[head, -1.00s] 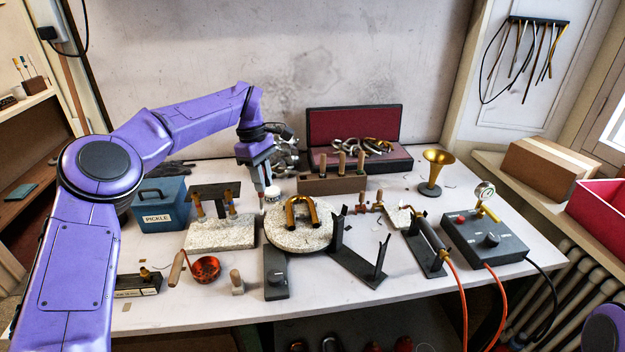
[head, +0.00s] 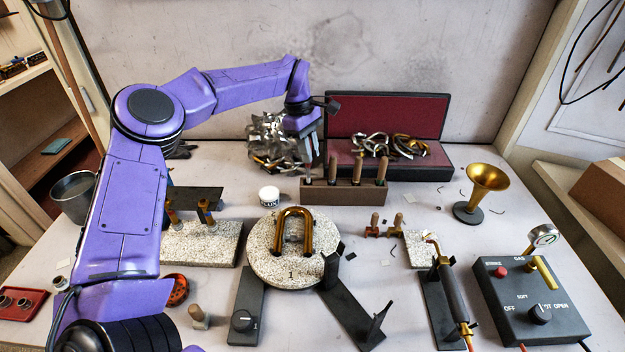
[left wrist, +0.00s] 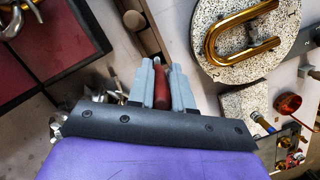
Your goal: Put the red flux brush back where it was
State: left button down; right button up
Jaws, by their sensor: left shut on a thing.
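My left gripper (head: 310,160) is shut on the red flux brush, whose red handle (left wrist: 161,88) shows between the fingers in the left wrist view. In the head view the fingers hide the brush. The gripper points down over the left end of the brown wooden rack (head: 345,194), which also shows in the left wrist view (left wrist: 146,30). Several wooden-handled tools stand upright in this rack. I cannot tell whether the brush touches the rack. My right gripper is out of view.
A tangle of metal parts (head: 265,142) lies behind my gripper. The open red-lined case (head: 388,113) is behind the rack. A round block (head: 262,262) with a brass U-bend (head: 294,232) is in front.

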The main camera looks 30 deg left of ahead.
aim_at(308, 167)
pick_arm(q)
jog(key=f, duration=0.2)
jog(key=f+p, duration=0.1)
jog(key=f, duration=0.2)
jog(key=shift+s+a+f, duration=0.1)
jog(key=shift+s+f, duration=0.1)
jog(key=shift+f, duration=0.1)
jog(key=shift+w+f, duration=0.1)
jog(key=shift+f, duration=0.4)
jog(key=c, duration=1.4)
grip_release()
jog(key=shift+f, duration=0.1)
jog(key=shift+c, duration=0.2)
jog(key=o, duration=0.4)
jog(key=shift+r, duration=0.35)
jog(key=b+v, duration=0.1)
jog(key=v, duration=1)
jog(key=shift+r, duration=0.35)
jog(key=shift+a, duration=0.1)
